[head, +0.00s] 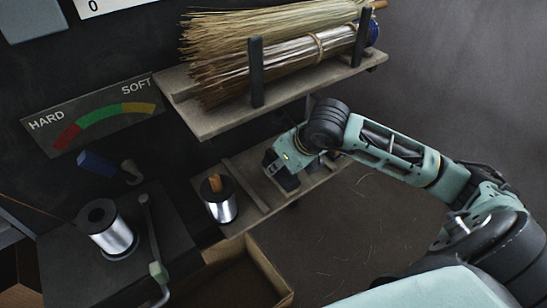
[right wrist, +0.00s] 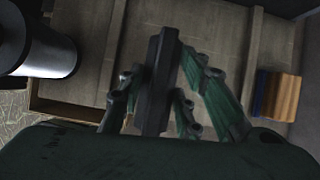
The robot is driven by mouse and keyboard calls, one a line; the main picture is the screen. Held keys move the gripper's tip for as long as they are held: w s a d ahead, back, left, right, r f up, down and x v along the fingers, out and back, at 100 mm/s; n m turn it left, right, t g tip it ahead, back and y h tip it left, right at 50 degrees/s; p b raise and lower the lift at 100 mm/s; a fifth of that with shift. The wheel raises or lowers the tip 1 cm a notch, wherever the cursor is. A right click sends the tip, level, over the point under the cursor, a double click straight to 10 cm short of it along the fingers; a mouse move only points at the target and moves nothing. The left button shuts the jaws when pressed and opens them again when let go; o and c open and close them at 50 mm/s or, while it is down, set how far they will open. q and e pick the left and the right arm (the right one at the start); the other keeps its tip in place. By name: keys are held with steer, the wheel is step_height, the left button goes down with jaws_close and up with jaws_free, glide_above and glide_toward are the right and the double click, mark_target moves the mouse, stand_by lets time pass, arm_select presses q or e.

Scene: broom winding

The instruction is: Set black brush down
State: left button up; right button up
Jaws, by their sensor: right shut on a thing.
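My right gripper (head: 286,168) reaches in from the right, low over the lower wooden shelf in the head view. In the right wrist view its green fingers (right wrist: 160,88) are shut on the black brush (right wrist: 158,65), a dark narrow block held between them. The shelf (right wrist: 215,50) lies beneath it. I cannot tell whether the brush touches the shelf. In the head view the brush is hard to tell from the dark fingers. My left gripper is not in view.
A wire spool (head: 220,203) stands left of my right gripper, beside a thin wooden divider (head: 245,185). An upper shelf (head: 215,118) with straw bundles (head: 265,45) hangs above. A wooden box (head: 262,262) is in front. Another spool (head: 108,232) stands left. An orange-and-blue block (right wrist: 283,97) lies right in the wrist view.

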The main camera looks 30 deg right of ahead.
mark_target(275, 157)
steer(key=w, duration=0.2)
steer(key=shift+w+a, duration=0.25)
steer(key=shift+w, duration=0.15)
steer(key=shift+w+f, duration=0.2)
steer(key=shift+f, duration=0.15)
steer(key=shift+s, duration=0.1)
steer(key=shift+f+b, duration=0.55)
steer(key=shift+b, duration=0.15)
steer(key=o, duration=1.2)
